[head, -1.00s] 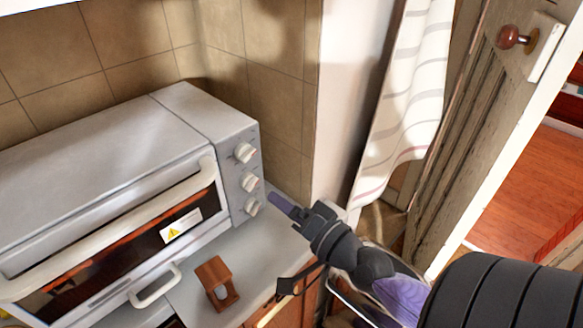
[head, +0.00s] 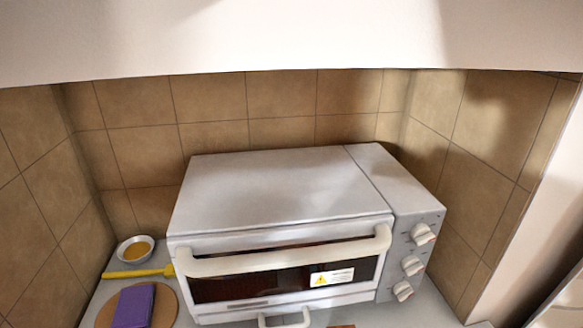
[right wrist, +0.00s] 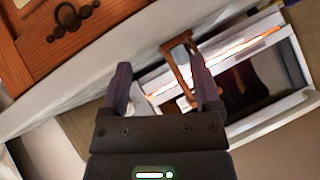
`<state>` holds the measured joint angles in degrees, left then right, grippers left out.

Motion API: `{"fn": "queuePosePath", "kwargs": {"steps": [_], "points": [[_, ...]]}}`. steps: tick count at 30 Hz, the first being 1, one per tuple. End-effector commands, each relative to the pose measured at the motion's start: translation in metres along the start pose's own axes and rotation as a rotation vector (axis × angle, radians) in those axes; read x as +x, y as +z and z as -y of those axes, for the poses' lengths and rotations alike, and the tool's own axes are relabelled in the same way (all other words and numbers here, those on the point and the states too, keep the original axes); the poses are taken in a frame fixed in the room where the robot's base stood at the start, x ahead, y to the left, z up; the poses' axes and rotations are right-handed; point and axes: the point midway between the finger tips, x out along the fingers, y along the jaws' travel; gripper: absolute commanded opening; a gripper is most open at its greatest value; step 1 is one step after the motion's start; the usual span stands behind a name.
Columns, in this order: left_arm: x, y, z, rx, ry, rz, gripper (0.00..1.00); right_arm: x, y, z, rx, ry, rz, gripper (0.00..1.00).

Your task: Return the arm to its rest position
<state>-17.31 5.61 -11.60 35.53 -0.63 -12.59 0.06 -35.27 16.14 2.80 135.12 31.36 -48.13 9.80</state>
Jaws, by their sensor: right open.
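My right gripper (right wrist: 163,78) shows in the right wrist view with its two purple-grey fingers spread apart. Nothing is clamped between them. A small brown wooden stand (right wrist: 178,58) is seen beyond the fingers, close to the right-hand finger in the picture; I cannot tell whether they touch. The head view shows neither gripper and no part of my arms. My left gripper is not in view.
A silver toaster oven (head: 280,190) stands on the counter in the head view. At left are a small bowl (head: 135,250), a yellow-handled utensil (head: 135,273) and a purple block (head: 133,305) on a round board. A wooden cabinet front (right wrist: 85,45) shows in the wrist view.

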Motion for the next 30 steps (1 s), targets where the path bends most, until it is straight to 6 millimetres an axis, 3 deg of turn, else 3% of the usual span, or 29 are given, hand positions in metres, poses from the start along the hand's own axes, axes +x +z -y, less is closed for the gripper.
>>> {"fn": "queuePosePath", "kwargs": {"steps": [3, 10, 17, 20, 24, 26, 30], "points": [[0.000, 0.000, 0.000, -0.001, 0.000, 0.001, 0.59, -0.003, 0.032, 0.001, -0.143, 0.110, 0.200, 0.81], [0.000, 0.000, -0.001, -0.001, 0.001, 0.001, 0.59, -0.032, 0.075, -0.010, -0.311, 0.345, 0.561, 0.81], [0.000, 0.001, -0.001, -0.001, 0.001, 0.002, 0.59, 0.027, 0.133, -0.047, -0.310, 0.343, 0.611, 0.81], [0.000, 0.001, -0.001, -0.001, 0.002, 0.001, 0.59, 0.047, 0.166, -0.064, -0.311, 0.343, 0.636, 0.81], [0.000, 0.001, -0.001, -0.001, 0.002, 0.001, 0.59, 0.065, 0.229, -0.093, -0.315, 0.345, 0.682, 0.81], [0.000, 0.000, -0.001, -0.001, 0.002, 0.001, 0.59, 0.066, 0.263, -0.107, -0.318, 0.346, 0.707, 0.81], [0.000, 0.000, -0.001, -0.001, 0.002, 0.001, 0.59, 0.048, 0.331, -0.133, -0.325, 0.347, 0.756, 0.81]]}}
